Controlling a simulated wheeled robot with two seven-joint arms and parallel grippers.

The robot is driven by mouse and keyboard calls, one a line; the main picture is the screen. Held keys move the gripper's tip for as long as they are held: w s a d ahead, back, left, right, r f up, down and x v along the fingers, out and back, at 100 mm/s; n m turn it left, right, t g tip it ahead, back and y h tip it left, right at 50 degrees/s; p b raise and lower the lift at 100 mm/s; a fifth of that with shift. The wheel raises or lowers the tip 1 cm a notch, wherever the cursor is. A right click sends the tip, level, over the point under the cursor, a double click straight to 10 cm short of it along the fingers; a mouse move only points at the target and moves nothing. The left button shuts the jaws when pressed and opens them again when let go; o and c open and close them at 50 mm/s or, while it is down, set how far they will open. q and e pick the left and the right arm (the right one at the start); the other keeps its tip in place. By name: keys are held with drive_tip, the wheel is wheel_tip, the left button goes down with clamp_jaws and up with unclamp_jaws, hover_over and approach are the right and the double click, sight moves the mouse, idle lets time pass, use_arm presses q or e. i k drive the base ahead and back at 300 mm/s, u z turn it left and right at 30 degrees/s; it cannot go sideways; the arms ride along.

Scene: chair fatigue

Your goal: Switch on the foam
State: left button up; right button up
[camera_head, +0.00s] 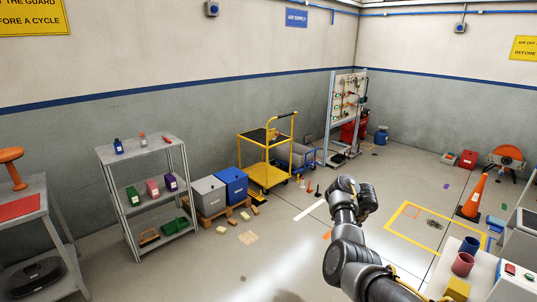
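Nothing in the camera_head view can be made out for certain as the foam or its switch. A white box (516,284) with a small red part on top stands at the lower right edge, partly cut off. One dark grey arm of mine, seemingly the right, rises from the bottom right of centre. No gripper fingers can be made out at its far end, so I cannot tell whether that gripper is open or shut. My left arm and gripper are not in view.
A grey shelf (143,158) with bottles and boxes stands left. A yellow trolley (267,174) and an upright panel (348,100) stand by the back wall. An orange cone (473,197) stands right, near a yellow floor square (392,228). The floor left of my arm is mostly clear.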

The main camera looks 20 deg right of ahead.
sight(510, 268)
drive_tip(key=z, duration=0.25)
drive_tip(key=i, duration=1.15)
drive_tip(key=z, duration=1.35)
drive_tip(key=i, duration=0.95)
drive_tip(key=z, duration=0.7)
drive_tip(key=k, duration=0.2)
drive_tip(key=u, duration=0.05)
